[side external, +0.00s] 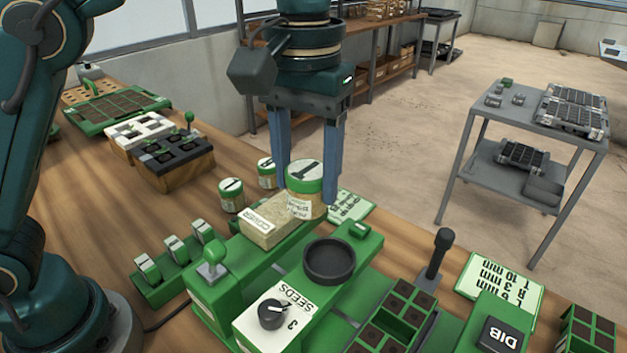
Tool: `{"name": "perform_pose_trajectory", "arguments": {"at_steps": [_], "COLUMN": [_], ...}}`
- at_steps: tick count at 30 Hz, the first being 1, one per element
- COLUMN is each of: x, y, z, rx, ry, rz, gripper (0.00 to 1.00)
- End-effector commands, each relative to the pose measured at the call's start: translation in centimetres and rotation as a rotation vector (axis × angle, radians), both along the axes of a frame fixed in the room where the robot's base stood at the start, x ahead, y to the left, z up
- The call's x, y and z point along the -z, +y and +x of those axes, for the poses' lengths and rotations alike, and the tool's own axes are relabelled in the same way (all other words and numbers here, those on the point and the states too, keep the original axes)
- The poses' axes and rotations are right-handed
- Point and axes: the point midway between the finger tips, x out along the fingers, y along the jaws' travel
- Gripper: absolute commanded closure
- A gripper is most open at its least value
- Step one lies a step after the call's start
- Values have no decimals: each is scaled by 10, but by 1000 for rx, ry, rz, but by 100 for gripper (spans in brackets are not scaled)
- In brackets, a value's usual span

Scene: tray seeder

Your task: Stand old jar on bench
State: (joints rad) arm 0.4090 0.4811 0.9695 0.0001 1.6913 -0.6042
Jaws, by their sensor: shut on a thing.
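My gripper (306,188) points down with its two blue fingers on either side of a jar (304,207). It is shut on this jar, which is upright with a green-rimmed white lid marked 1 and a paper label on its tan body. The jar is just behind the tan COVER block (268,222), which hides part of its lower left side. I cannot tell whether its base touches anything. The wooden bench (200,255) extends to the left. Two smaller jars, one marked 1 (231,196) and another (267,173), stand on the bench left of my gripper.
The green seeder has a SEEDS dial box (275,318) and an empty dark round cup (329,262). A rack of green-white blocks (175,255) is left. Bare bench shows between rack and small jars.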

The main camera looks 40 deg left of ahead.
Motion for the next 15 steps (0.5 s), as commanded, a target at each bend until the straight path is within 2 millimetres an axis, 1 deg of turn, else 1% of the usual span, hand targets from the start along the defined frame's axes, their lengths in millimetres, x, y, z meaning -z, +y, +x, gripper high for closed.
{"name": "perform_pose_trajectory", "arguments": {"at_steps": [1,6,10,15], "x": [-8,-28,-38,-45], "y": [12,46,63,75], "z": [2,6,7,9], "rx": [-8,-7,-4,8], "ry": [-5,-5,-4,-1], "rz": [-2,-2,-1,-1], "gripper": [100,100,100,100]}}
